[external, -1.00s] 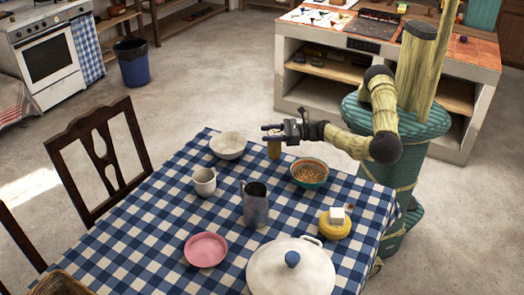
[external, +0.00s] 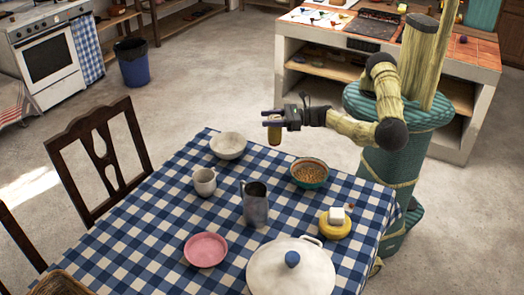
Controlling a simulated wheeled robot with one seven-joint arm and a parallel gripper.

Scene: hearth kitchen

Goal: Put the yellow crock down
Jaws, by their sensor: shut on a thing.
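My gripper (external: 270,118) is shut on a small yellow-brown crock (external: 274,134), which hangs upright beneath the fingers. The gripper covers the crock's upper part. Both are in the air, and in the external view they appear above the far edge of the checked table (external: 140,235). The crock is clear of the tabletop, between the white bowl (external: 228,146) and the teal bowl of brown food (external: 310,173) as seen in the picture.
A white mug (external: 204,182), grey metal pitcher (external: 256,204), pink dish (external: 205,250), lidded white pot (external: 290,274) and yellow round dish with a white block (external: 335,226) stand on the table. Bare cloth lies between the mug and the far bowls.

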